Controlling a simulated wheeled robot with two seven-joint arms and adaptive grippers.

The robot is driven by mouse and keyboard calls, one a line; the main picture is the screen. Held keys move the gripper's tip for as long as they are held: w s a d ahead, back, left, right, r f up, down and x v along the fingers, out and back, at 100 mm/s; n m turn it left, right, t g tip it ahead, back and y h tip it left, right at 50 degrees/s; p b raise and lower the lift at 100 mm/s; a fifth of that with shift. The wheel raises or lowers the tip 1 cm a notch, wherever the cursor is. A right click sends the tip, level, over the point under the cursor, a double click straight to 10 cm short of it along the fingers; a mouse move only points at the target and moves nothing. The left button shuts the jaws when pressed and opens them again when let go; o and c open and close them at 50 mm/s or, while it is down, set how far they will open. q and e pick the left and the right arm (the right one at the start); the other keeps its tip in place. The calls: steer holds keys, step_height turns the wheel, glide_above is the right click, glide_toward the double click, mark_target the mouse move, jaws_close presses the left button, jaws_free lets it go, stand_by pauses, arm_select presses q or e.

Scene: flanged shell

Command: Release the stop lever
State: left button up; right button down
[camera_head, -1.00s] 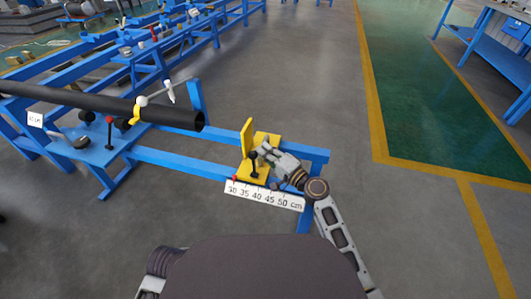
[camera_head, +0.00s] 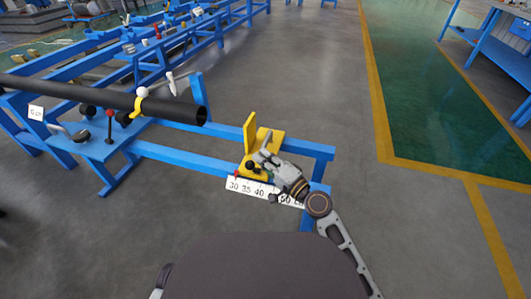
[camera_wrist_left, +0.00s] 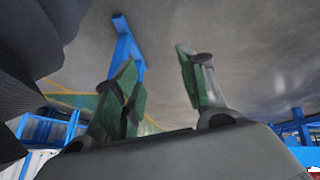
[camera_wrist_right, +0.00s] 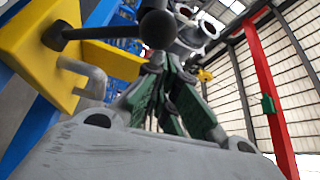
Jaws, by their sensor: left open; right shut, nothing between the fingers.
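The yellow stop (camera_head: 249,135) stands on the blue frame rail at the right end, above the scale strip. Its stop lever (camera_head: 250,166), a dark rod with a black ball knob, sits low against the stop. In the right wrist view the ball knob (camera_wrist_right: 157,29) and rod run sideways from the yellow body. My right gripper (camera_head: 266,153) is at the stop, beside the lever; its green fingers (camera_wrist_right: 168,100) are shut and empty, close to the knob. Whether they touch it, I cannot tell. My left gripper (camera_wrist_left: 158,88) is open and empty, away from the stop.
A black pipe (camera_head: 80,95) lies on the blue frame (camera_head: 180,145), its open end left of the stop. A red-knobbed lever (camera_head: 109,125) stands under the pipe. The white scale strip (camera_head: 245,188) runs below the stop.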

arm_select(q)
steer(key=shift+d+f+t+b, duration=0.15)
steer(key=shift+f+b, duration=0.35)
steer(key=shift+f, duration=0.4)
steer(key=shift+d+f+t+b, duration=0.15)
steer(key=shift+f+b, duration=0.3)
steer(key=shift+f, duration=0.4)
arm_select(e)
steer(key=shift+s+a+f, duration=0.25)
steer(key=shift+s+f, duration=0.2)
steer(key=shift+s, duration=0.3)
steer(key=shift+s+a+f, duration=0.2)
steer(key=shift+s+f, duration=0.25)
steer(key=shift+s, duration=0.25)
steer(key=shift+s+a+f, duration=0.25)
steer(key=shift+s+f, duration=0.2)
steer(key=shift+s, duration=0.3)
steer(key=shift+s+a+f, duration=0.1)
steer(key=shift+f, duration=0.05)
arm_select(q)
steer(key=shift+r, duration=0.15)
